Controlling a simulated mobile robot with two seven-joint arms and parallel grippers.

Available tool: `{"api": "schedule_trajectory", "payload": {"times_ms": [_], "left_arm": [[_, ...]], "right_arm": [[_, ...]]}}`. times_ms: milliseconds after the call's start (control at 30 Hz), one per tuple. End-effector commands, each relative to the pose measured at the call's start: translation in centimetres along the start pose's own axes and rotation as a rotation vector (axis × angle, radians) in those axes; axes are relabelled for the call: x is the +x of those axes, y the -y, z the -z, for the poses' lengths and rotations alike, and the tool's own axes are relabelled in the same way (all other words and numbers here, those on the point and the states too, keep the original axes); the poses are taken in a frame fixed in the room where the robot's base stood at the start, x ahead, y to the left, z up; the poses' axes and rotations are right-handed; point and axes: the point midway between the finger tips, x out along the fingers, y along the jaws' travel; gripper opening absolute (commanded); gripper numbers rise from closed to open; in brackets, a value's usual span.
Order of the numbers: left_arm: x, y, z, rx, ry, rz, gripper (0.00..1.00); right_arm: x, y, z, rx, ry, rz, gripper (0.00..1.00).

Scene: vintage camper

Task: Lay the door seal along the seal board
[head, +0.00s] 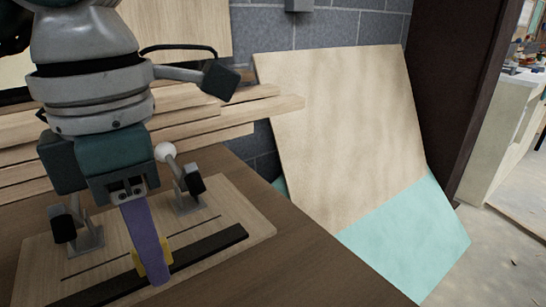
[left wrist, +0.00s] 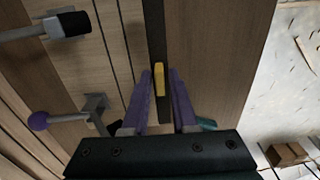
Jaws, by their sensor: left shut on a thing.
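The wooden seal board (head: 225,205) lies on the brown table. A thin dark line (head: 95,266) runs along it, and a wider black strip (head: 215,243), which looks like the door seal, lies parallel nearer the front edge. My left gripper (head: 155,278) points down over the strip, its purple fingers shut on a small yellow tab (head: 167,255) at the strip. In the left wrist view the yellow tab (left wrist: 159,80) sits between the fingertips (left wrist: 160,85), over the black strip (left wrist: 154,25). The fingers hide part of the strip. My right gripper is not in view.
Two clamps with black tips, one left (head: 85,235) and one right (head: 188,195), stand on the board behind the strip. Planks (head: 215,115) lie behind the board. A large wood panel (head: 335,120) leans on the grey block wall. The table right of the board is clear.

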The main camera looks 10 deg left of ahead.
Motion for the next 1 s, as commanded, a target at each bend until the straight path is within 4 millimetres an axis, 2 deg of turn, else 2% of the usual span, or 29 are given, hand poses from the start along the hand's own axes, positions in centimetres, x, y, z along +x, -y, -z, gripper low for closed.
{"api": "schedule_trajectory", "payload": {"times_ms": [33, 100, 200, 300, 433, 633, 1000], "left_arm": [[-0.1, -1.6, 0.1, -0.01, -0.002, -0.002, 0.0], [-0.1, -3.3, 0.0, -0.008, -0.001, 0.0, 0.0], [-0.1, -5.1, 0.0, -0.005, 0.0, 0.0, 0.0], [0.0, -6.1, 0.0, -0.002, 0.001, 0.0, 0.0], [0.6, -6.4, 0.0, 0.001, -0.001, 0.002, 0.0], [3.3, -6.3, 0.0, 0.002, -0.002, 0.003, 0.0], [4.0, -6.3, 0.0, 0.002, 0.001, 0.0, 0.0]], "right_arm": [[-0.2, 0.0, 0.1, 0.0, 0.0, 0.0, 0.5], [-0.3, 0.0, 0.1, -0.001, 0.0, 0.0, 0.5], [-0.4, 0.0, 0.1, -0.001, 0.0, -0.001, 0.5], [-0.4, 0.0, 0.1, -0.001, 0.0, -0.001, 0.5], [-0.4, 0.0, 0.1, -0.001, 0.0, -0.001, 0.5], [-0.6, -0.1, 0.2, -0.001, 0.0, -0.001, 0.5], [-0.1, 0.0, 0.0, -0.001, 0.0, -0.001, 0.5]]}}
